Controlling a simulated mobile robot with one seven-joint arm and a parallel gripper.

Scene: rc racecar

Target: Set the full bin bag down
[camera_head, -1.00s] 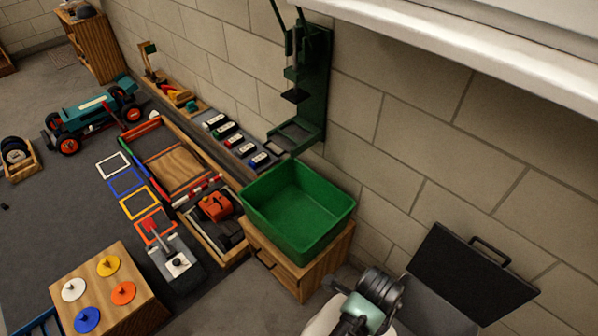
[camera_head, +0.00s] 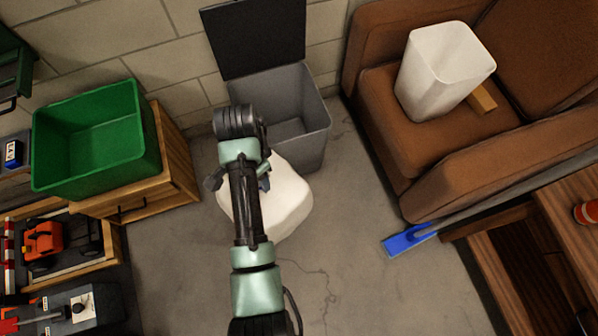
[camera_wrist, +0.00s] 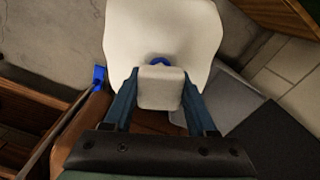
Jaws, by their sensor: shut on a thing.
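The full bin bag (camera_head: 290,205) is white and bulging, below my arm in the head view. It is in front of the grey bin (camera_head: 312,140), whose black lid stands open. My gripper (camera_wrist: 159,95) is shut on the bag's pale, blocky top, with a blue tie just beyond it. The bag's body (camera_wrist: 163,30) fills the upper middle of the wrist view. My arm hides part of the bag in the head view, and I cannot tell whether its underside touches the floor.
Bare concrete floor (camera_head: 345,260) lies right of and below the bag. A green tub (camera_head: 95,135) stands on a wooden cabinet at left. A brown armchair (camera_head: 440,175) holding a white bin (camera_head: 440,75) stands at right. A blue-ended tool (camera_head: 407,242) lies near a wooden table.

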